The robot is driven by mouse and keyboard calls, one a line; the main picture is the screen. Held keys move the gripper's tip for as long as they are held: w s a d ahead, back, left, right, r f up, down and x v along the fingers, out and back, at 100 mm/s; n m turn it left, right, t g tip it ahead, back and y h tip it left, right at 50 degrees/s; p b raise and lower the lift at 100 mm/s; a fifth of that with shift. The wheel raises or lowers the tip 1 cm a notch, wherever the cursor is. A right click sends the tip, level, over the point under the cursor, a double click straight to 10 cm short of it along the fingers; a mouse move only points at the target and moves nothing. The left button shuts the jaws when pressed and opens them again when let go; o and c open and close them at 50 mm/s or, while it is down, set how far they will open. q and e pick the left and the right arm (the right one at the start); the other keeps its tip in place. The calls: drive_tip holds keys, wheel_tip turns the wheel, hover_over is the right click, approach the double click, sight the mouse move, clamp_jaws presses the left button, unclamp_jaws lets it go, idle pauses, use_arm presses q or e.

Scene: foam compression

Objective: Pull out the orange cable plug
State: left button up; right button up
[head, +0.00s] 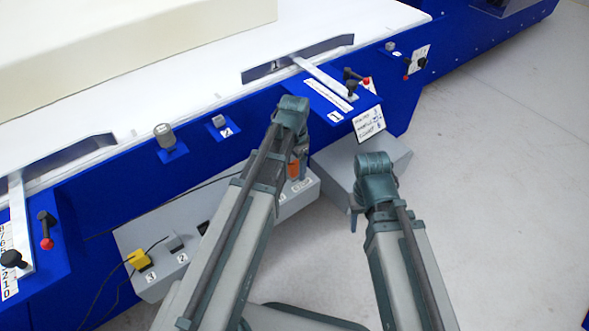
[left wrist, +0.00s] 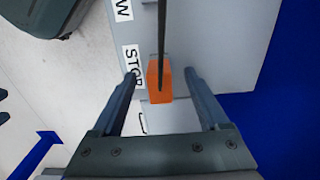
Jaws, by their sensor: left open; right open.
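The orange cable plug (head: 294,168) sits on the grey socket box (head: 190,285) below the blue machine edge. It is partly hidden by my left arm in the head view. In the left wrist view the orange plug (left wrist: 153,88) lies between the two fingers of my left gripper (left wrist: 160,78), with a gap on each side. A dark cable runs up from it across the view. My left gripper (head: 299,150) is open around the plug. My right gripper (head: 356,212) points down to the right, apart from the plug, and its fingers are mostly hidden.
A yellow plug (head: 138,260) with a dark cable sits at the left part of the socket box. Another grey box (head: 345,175) stands to the right. The blue machine (head: 110,200) carries knobs and levers. Pale floor (head: 490,200) is clear at the right.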

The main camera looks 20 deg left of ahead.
sight(294, 164)
use_arm(q)
clamp_jaws()
idle(0.3)
idle(1.2)
drive_tip(key=shift+r+p, duration=3.05)
